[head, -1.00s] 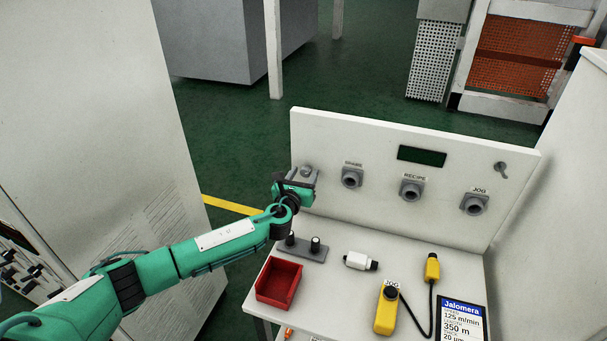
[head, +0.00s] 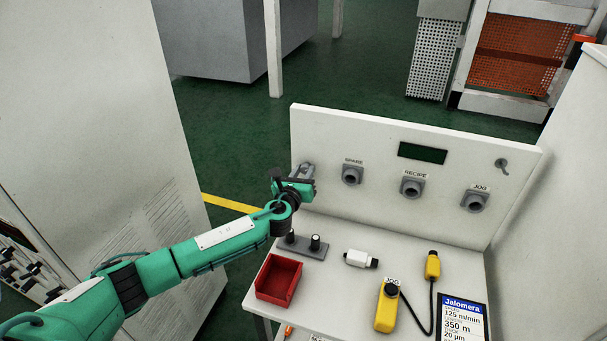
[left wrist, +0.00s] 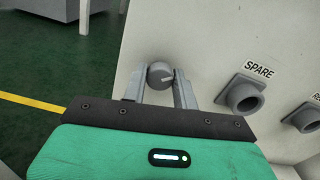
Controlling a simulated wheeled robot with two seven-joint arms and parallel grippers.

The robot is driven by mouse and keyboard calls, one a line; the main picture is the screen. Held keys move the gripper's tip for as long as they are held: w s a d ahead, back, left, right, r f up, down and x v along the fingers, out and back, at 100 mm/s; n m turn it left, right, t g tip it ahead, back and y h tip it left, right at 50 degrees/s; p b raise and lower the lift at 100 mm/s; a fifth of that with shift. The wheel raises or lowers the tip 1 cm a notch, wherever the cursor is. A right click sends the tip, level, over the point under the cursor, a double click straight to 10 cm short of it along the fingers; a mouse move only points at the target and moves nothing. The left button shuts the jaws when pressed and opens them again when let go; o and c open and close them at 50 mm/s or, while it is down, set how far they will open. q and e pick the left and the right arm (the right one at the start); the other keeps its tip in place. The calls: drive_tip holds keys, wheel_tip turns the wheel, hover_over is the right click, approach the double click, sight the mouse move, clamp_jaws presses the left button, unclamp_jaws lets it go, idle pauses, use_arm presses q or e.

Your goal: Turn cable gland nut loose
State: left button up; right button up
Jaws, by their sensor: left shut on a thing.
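The cable gland nut (left wrist: 160,75) is a round grey knob-like part with a pale mark on its face. It sits on the left end of the upright white panel (head: 400,203). My left gripper (head: 305,172) is at that end of the panel and largely hides the nut in the head view. In the left wrist view its two grey fingers (left wrist: 160,82) stand on either side of the nut, shut on it. My right gripper is in neither view.
Grey sockets labelled SPARE (head: 352,175), RECIPE (head: 411,188) and JOG (head: 475,201) line the panel.

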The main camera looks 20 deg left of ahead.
use_arm(q)
drive_tip(key=n+b, duration=0.2)
drive_tip(key=n, duration=0.3)
drive_tip(key=shift+f+b, duration=0.2)
drive_tip(key=shift+b, duration=0.1)
drive_tip(key=n+b, duration=0.2)
drive_tip(key=n, duration=0.4)
drive_tip(key=shift+n, duration=0.3)
drive_tip(key=n+b, duration=0.1)
drive_tip(key=n, duration=1)
drive_tip(key=o, duration=1)
drive_tip(key=shift+r, duration=0.1)
drive_tip(key=shift+c, duration=0.2)
